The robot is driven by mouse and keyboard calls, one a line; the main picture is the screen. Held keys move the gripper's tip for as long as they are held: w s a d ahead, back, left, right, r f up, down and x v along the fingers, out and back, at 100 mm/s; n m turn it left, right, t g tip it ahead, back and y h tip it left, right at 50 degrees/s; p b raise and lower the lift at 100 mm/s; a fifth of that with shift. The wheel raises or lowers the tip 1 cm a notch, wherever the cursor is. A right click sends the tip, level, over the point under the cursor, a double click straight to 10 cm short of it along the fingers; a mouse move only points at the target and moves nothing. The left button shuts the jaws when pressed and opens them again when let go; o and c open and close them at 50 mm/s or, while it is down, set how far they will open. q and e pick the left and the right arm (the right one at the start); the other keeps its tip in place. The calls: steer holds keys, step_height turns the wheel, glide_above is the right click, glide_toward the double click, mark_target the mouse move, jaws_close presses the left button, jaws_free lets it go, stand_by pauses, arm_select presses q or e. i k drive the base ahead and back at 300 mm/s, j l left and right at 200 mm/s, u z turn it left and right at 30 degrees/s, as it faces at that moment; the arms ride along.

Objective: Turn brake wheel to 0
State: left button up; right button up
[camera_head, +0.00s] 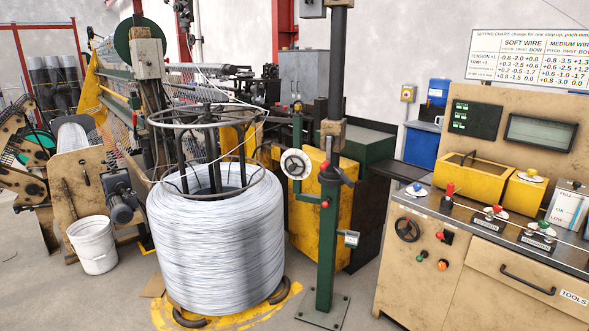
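A black handwheel (407,229) sits on the front of the beige cabinet at the right. I cannot tell from labels which of the two is the brake wheel. Neither of my grippers is in view.
The post stands on a bolted floor plate (322,311). The beige control bench (480,270) with knobs and levers fills the right. A white bucket (93,245) stands at left. Floor between post and bench is clear.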

mark_target(292, 167)
steer(key=i+l+u, duration=0.1)
steer(key=i+l, duration=0.4)
steer(key=i, duration=0.2)
steer(key=i+l+u, duration=0.15)
steer(key=i+l, duration=0.4)
steer(key=i, duration=0.1)
